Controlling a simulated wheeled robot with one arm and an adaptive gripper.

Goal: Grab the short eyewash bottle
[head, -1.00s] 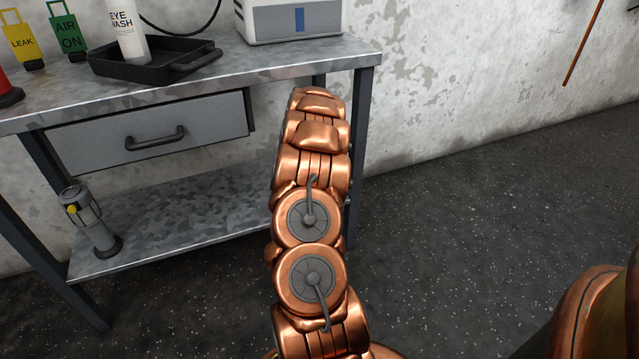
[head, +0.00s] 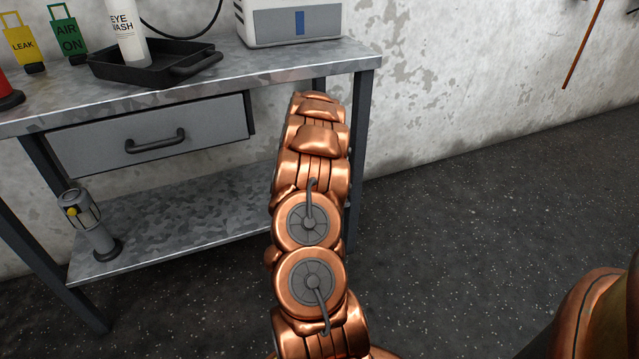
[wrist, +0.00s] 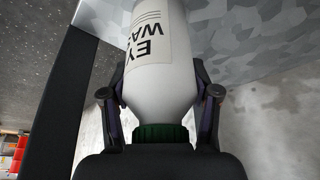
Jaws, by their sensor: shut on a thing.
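In the wrist view a white eyewash bottle (wrist: 168,80) with a printed label and a dark green cap (wrist: 160,132) is between the fingers of my gripper (wrist: 160,93). The fingers are shut on its body, one on each side. The bottle's far end runs out of the top of the view, so its height and whether it touches the metal surface (wrist: 250,40) cannot be told. In the head view my arm hides the gripper and this bottle. Another white eyewash bottle (head: 128,38) stands in the black tray (head: 150,66) on the bench top, its upper end cut off.
The metal bench (head: 270,79) has a drawer (head: 155,136) and a lower shelf (head: 180,220) with a grey cylindrical device (head: 90,225) at its left. A white box (head: 290,22) and yellow and green tags (head: 68,38) are on top. Floor to the right is clear.

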